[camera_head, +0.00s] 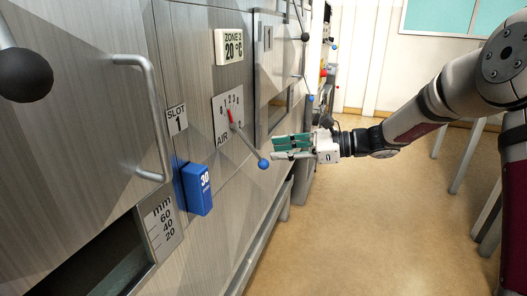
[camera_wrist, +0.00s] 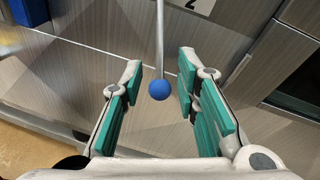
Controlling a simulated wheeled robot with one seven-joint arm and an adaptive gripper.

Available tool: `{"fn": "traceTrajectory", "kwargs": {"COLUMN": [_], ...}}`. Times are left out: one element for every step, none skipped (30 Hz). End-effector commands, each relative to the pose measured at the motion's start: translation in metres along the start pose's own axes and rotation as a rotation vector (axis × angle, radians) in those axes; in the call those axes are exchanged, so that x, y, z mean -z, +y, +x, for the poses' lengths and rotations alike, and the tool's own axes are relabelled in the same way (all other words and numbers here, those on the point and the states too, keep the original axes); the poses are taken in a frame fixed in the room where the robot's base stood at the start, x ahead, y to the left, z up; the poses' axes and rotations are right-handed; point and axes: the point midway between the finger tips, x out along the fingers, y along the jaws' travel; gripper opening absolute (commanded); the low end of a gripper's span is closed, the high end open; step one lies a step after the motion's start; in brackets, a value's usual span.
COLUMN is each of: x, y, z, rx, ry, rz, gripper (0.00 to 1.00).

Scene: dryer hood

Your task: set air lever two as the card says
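A lever (camera_head: 245,142) with a blue ball knob (camera_head: 263,164) sticks out from the AIR plate (camera_head: 220,115) on the metal front and slants down to the right. A red pointer shows at its pivot; the small scale numbers are too small to read the setting surely. My gripper (camera_head: 276,149) is open and empty, just right of the knob in the head view. In the wrist view the blue knob (camera_wrist: 160,90) and its rod appear between the two green-padded fingers (camera_wrist: 160,65), with space on both sides. No card with a lever setting is legible.
A SLOT 1 plate (camera_head: 177,119), a blue block marked 30 (camera_head: 197,189) and a curved handle (camera_head: 153,120) are to the left. A ZONE 2 display (camera_head: 229,46) reads 20 °C. A black-knobbed lever (camera_head: 25,75) is nearest. The floor (camera_head: 330,230) is clear.

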Motion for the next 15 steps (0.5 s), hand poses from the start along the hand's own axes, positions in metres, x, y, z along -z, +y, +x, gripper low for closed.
{"fn": "traceTrajectory", "kwargs": {"x": [0.000, 0.000, 0.000, 0.000, 0.000, 0.000, 0.000, 0.000, 0.000, 0.000, 0.000, 0.000, 0.000, 0.000, 0.000], "y": [-0.001, -0.001, -0.001, -0.001, -0.001, 0.000, 0.000, 0.000, 0.000, 0.000, 0.000, 0.000, 0.000, 0.000, 0.000], "z": [-0.010, -0.015, -0.021, -0.025, -0.029, -0.033, -0.036, -0.038, -0.041, -0.042, -0.043, -0.043, -0.044, -0.044, -0.044], "rx": [0.002, 0.002, 0.002, 0.002, 0.002, 0.001, 0.001, 0.001, 0.000, 0.000, 0.000, 0.000, -0.001, -0.001, -0.001], "ry": [0.002, 0.001, 0.001, 0.001, 0.001, 0.001, 0.001, 0.001, 0.001, 0.001, 0.001, 0.001, 0.000, 0.000, 0.000], "rz": [-0.001, -0.002, -0.001, -0.002, -0.002, -0.001, -0.001, -0.001, -0.001, -0.001, -0.001, -0.001, -0.001, -0.001, -0.001], "gripper": [0.29, 0.29, 0.29, 0.29, 0.29, 0.29, 0.29, 0.29, 0.29, 0.29, 0.29, 0.29, 0.29, 0.29, 0.29]}}
